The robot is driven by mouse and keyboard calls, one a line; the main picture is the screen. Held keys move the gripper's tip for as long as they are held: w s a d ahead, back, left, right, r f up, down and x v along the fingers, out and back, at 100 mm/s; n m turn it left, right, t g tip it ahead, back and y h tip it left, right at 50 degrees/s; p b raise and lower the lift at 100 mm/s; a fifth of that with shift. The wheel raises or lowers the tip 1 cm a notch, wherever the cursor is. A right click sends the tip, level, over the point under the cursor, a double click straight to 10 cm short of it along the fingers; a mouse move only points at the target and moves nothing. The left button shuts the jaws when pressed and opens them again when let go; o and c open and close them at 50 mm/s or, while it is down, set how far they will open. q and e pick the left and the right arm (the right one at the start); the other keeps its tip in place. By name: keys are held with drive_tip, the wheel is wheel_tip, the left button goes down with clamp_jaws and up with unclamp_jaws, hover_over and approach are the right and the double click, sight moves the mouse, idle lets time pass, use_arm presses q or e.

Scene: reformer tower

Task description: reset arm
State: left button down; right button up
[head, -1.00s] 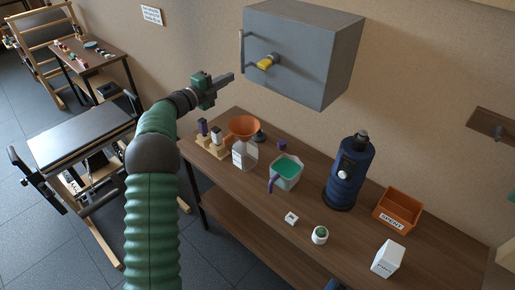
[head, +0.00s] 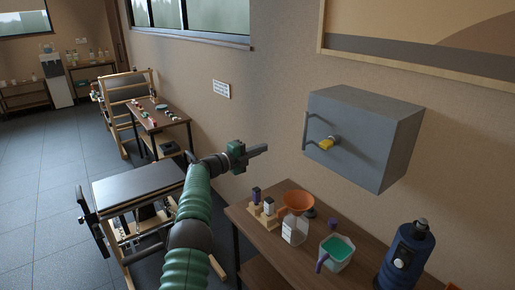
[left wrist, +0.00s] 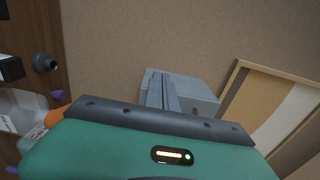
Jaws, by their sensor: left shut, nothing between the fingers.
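My left gripper (head: 258,151) is at the end of my green left arm in the head view. It is shut and empty, in the air left of the grey wall cabinet (head: 372,148) and above the back left of the wooden bench (head: 258,238). A gap shows between the fingers and the cabinet in the head view. In the left wrist view my gripper's fingers (left wrist: 160,92) point up from behind its green body, with the grey cabinet (left wrist: 196,88) behind them. My right gripper is not in view.
The cabinet has a bar handle and a yellow knob (head: 327,143). On the bench are an orange funnel (head: 299,197), a green-filled jug (head: 336,252) and a dark blue canister (head: 405,258). A black-topped reformer (head: 138,184) and a side table (head: 160,115) stand left.

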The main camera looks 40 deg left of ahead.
use_arm(q)
drive_tip(key=shift+w+a+r+n+t+y+p, duration=0.7)
drive_tip(key=shift+w+a+r+n+y, duration=0.4)
drive_tip(key=shift+r+n+y, duration=1.6)
drive_tip(key=s+d+f+n+g+p, duration=0.1)
drive_tip(key=s+d+f+n+g, duration=0.35)
drive_tip(key=s+d+f, duration=0.4)
drive_tip(key=s+d+f+n+g+p, duration=0.1)
drive_tip(key=s+d+f+n+g, duration=0.35)
drive_tip(key=s+d, duration=0.6)
drive_tip(key=s+d+f+n+g+p, duration=0.1)
drive_tip(key=s+d+f+n+g, duration=0.2)
drive_tip(key=s+d+f+n, duration=0.65)
drive_tip(key=s+d+f+m+g+h, duration=0.1)
drive_tip(key=s+d+m+g, duration=0.2)
drive_tip(key=s+d, duration=0.5)
drive_tip(key=s+g, duration=0.1)
drive_tip(key=s, duration=0.3)
drive_tip(key=shift+d+f, duration=0.2)
drive_tip(key=shift+d, duration=0.2)
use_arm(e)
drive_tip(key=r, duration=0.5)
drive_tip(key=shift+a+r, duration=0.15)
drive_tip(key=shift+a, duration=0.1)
